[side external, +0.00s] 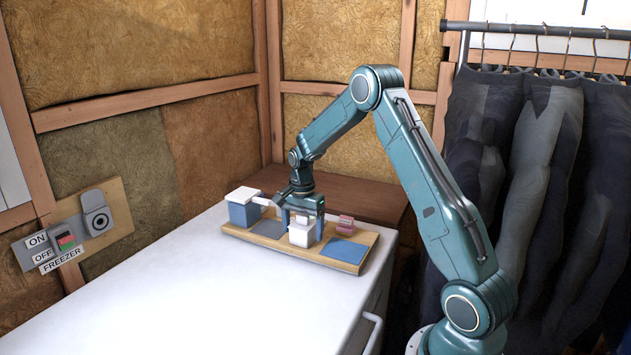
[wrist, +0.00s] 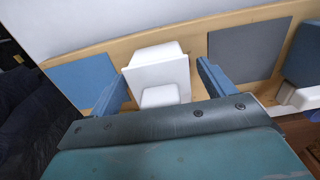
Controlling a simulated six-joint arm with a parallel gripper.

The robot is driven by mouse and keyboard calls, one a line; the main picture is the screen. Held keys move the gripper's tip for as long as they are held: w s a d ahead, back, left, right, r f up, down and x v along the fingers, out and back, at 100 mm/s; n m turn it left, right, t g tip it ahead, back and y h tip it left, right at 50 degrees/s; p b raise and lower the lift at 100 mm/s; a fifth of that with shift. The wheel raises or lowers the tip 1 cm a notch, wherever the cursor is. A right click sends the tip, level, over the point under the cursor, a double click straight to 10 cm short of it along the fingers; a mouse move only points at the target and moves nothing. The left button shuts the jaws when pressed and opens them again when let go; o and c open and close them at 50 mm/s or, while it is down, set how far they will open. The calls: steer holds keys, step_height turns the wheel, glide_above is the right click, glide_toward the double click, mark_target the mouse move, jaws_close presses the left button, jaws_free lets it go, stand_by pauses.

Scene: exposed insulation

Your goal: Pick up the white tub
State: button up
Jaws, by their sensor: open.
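The white tub (side external: 301,236) stands on a wooden board (side external: 292,256) on the white worktop. My gripper (side external: 301,207) points down over the tub, with its fingers apart. In the wrist view, the tub (wrist: 157,72) lies between the two blue fingers of my gripper (wrist: 160,76), with a gap visible on each side. A smaller white part (wrist: 160,96) shows at the tub's near side. The gripper body hides what is below it there. I cannot tell how far down the fingers reach beside the tub.
A blue box (side external: 243,212) with a white top stands at the board's left end. A grey square (side external: 270,229) and a blue square (side external: 345,250) lie on the board. A small pink object (side external: 345,222) sits right of the tub. The worktop (side external: 200,300) in front is clear.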

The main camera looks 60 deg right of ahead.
steer(key=c, duration=1.1)
steer(key=shift+r, duration=0.15)
step_height(320, 180, up, 20)
steer(key=shift+f, duration=0.1)
stand_by(0.6)
